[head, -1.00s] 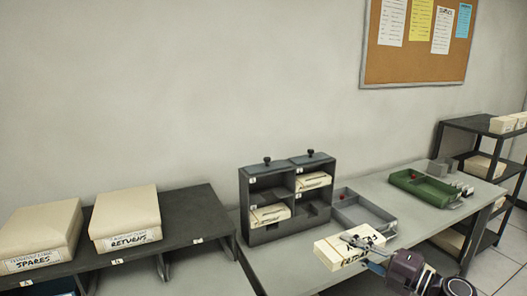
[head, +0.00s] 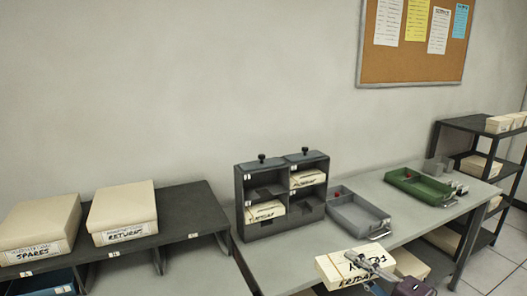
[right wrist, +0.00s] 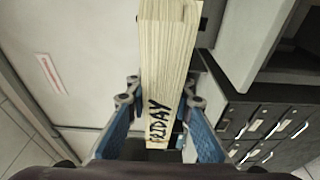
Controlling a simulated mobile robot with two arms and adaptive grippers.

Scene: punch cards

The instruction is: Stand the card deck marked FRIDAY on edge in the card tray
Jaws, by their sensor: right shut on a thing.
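The deck marked FRIDAY (head: 338,271) is a cream block of cards with black lettering, in front of the table's near edge in the head view. My right gripper (head: 372,265) is shut on it; in the right wrist view its blue fingers (right wrist: 161,105) press both sides of the deck (right wrist: 166,60), with FRIDAY readable. Two open trays lie on the table: a grey tray (head: 342,196) with a front handle and a green tray (head: 397,174). I cannot tell by label which is the card tray. The grey tray looks empty. My left gripper is not in view.
A dark cubby rack (head: 240,205) holding two decks stands left of the grey tray. Another cream block (head: 408,264) shows behind my gripper. Boxes marked SPARES (head: 38,225) and RETURNS (head: 122,207) sit on the dark left shelf. Table is clear in front of the trays.

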